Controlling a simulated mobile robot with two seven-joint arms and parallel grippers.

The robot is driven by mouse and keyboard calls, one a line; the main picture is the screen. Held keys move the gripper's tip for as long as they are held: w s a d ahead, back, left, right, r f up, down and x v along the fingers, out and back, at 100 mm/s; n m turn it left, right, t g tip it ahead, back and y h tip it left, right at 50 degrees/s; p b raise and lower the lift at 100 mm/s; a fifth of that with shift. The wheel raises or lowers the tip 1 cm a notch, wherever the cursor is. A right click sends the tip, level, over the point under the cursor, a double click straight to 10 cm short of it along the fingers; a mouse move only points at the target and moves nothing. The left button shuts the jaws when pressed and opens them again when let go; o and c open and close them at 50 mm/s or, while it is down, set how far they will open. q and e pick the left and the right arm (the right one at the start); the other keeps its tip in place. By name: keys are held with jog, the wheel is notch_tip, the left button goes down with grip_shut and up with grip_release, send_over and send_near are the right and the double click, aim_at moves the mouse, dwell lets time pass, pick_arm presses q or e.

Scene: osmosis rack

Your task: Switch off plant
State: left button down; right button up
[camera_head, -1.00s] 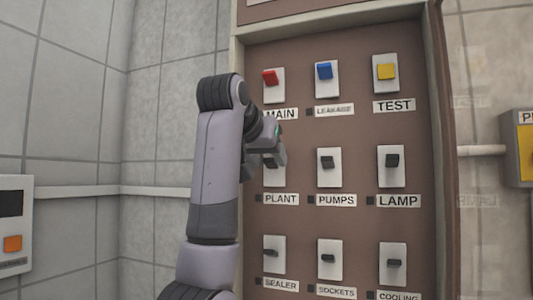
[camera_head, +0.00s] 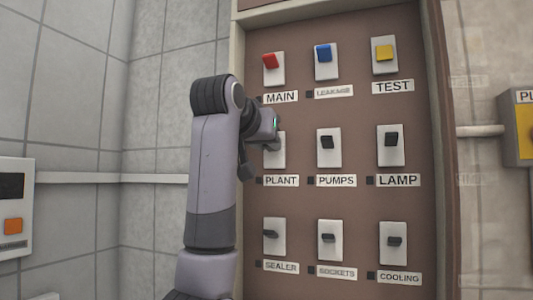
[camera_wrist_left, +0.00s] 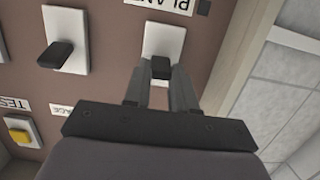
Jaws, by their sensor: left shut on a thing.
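The PLANT switch shows in the head view as a white plate (camera_head: 281,155) above its "PLANT" label (camera_head: 279,181). Its lever is hidden there behind my left gripper (camera_head: 274,138). In the left wrist view, which shows the panel upside down, the dark PLANT lever (camera_wrist_left: 161,67) sits between the two fingertips of my left gripper (camera_wrist_left: 160,80). The fingers are shut on the lever from both sides. The lever's up or down position is hard to tell. My right gripper is not in view.
The brown panel (camera_head: 360,107) carries several other switches: red MAIN (camera_head: 270,61), blue LEAKAGE (camera_head: 323,53) and yellow TEST (camera_head: 384,52) above, PUMPS (camera_head: 327,142) and LAMP (camera_head: 392,139) to the right, a further row below. A box with an orange button (camera_head: 13,227) is at far left.

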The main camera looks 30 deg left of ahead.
aim_at(272, 150)
pick_arm(q)
notch_tip(272, 150, down, 3)
jog(key=t+y+b, duration=0.1)
jog(key=t+b, duration=0.3)
jog(key=b, duration=0.1)
jog(key=shift+r, duration=0.2)
jog(key=shift+f+t+y+b, duration=0.25)
jog(key=shift+t+y+b, duration=0.15)
jog(key=shift+t+b, duration=0.7)
jog(key=shift+w+f+t+b, duration=0.1)
jog(key=shift+t+b, duration=0.2)
jog(key=shift+t, duration=0.3)
jog(key=c, duration=0.9)
grip_release()
